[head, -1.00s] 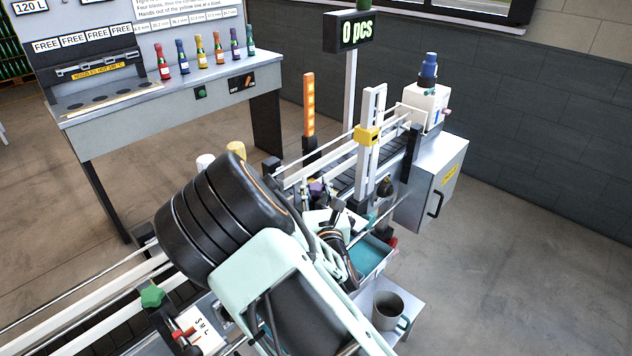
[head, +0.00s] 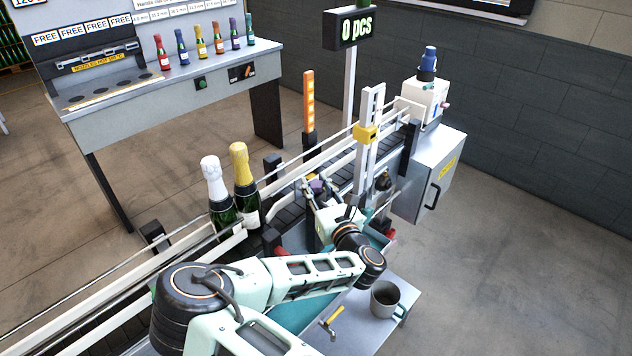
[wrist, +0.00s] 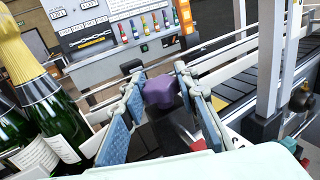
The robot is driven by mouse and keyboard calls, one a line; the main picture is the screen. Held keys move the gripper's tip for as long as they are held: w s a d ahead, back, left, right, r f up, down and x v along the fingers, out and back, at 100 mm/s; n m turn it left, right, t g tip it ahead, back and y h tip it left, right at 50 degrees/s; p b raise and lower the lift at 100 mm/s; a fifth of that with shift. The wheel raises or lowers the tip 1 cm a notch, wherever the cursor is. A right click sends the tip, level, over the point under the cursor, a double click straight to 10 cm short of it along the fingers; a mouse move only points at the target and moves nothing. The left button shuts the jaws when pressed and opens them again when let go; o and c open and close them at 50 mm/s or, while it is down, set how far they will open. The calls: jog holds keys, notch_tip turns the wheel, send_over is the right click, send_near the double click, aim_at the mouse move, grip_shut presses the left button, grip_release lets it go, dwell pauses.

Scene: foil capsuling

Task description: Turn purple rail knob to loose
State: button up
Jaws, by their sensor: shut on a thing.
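The purple rail knob (wrist: 161,91) sits between the two fingers of my gripper (wrist: 163,100) in the wrist view, near the fingertips. My gripper is shut on it. In the head view the knob (head: 317,186) is a small purple spot beside the conveyor, partly hidden by my gripper (head: 316,194). The knob's marking, and so its loose or tight setting, cannot be read in these frames.
A white-topped bottle (head: 213,185) and a gold-topped bottle (head: 241,170) stand on the conveyor, left of my gripper. A white post with a yellow clamp (head: 367,133) rises just behind it. A grey mug (head: 384,301) stands on the side table at front right.

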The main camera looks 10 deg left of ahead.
jog(key=shift+a+r+n+g+y, duration=0.1)
jog(key=shift+r+n+g+y, duration=0.3)
jog(key=shift+y, duration=0.3)
dwell(0.3)
jog(key=o, duration=1.2)
jog(key=shift+f, duration=0.2)
jog(key=shift+f, duration=0.1)
jog(key=shift+s+d, duration=0.35)
jog(key=shift+d, duration=0.1)
jog(key=v, duration=1.1)
jog(key=shift+a, duration=0.1)
